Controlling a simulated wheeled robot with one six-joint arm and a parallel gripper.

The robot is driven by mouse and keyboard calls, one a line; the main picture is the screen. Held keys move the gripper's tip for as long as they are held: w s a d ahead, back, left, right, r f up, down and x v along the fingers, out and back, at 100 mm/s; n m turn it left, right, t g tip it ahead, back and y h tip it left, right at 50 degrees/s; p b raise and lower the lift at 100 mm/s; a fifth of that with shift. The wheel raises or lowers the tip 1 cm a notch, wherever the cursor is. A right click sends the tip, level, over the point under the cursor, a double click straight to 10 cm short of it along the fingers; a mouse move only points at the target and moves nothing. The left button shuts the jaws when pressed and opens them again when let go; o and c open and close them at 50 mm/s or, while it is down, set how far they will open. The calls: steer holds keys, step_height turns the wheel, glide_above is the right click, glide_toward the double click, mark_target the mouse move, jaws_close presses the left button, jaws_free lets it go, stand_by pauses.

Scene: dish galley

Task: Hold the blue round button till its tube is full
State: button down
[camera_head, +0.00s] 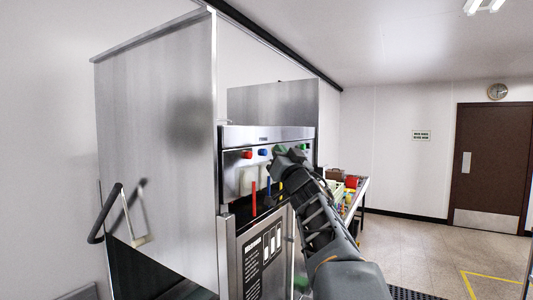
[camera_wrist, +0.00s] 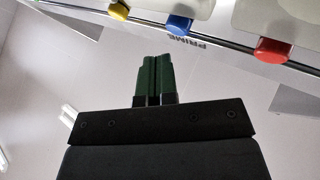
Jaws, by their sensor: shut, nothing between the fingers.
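The blue round button (camera_head: 263,152) is on the steel panel, just right of the red button (camera_head: 246,154). In the wrist view the blue button (camera_wrist: 180,25) is beyond and slightly right of my fingertips, with a visible gap in the picture. My gripper (camera_wrist: 153,57) is shut and empty, its green fingers together. In the head view my gripper (camera_head: 280,154) is in front of the panel, right of the blue button, and covers part of the button row. A blue upright strip (camera_head: 268,192) shows below the blue button; its fill level is unclear.
The yellow button (camera_wrist: 119,10) and red button (camera_wrist: 272,50) flank the blue one. A green button (camera_head: 304,148) is at the panel's right. A large steel cabinet (camera_head: 155,150) stands left. A table with coloured items (camera_head: 351,183) is behind my arm. The floor at right is clear.

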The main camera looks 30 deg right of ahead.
steer(key=shift+s+d+p, duration=0.2)
steer(key=shift+s+d, duration=0.15)
steer(key=shift+s, duration=0.35)
steer(key=shift+s+d+p, duration=0.2)
steer(key=shift+s+d, duration=0.2)
steer(key=shift+s, duration=0.25)
steer(key=shift+s+d+p, duration=0.2)
steer(key=shift+s+d, duration=0.15)
steer(key=shift+s, duration=0.35)
steer(key=s+d+f+m+g+h, duration=0.1)
steer(key=d+f+m+g+h, duration=0.15)
steer(key=f+g, duration=0.55)
steer(key=s+d+f+m+g+h, duration=0.1)
steer(key=d+f+g+h, duration=0.15)
steer(key=f, duration=0.85)
steer(key=s+a+f+n+g+y+b, duration=0.1)
steer(key=s+a+f+n+g+y, duration=0.1)
steer(key=a+f, duration=0.5)
steer(key=s+a+f+n+g+y+b, duration=0.1)
steer(key=s+a+f+n+g+y, duration=0.2)
steer(key=s+a+f, duration=0.4)
steer(key=s+a+f+n+g+y+b, duration=0.1)
steer(key=s+a+f+n+g+y, duration=0.2)
steer(key=a+f, duration=0.6)
steer(key=s+a, duration=0.2)
steer(key=a, duration=0.3)
steer(key=shift+a+f+y, duration=0.2)
steer(key=shift+a+y, duration=0.1)
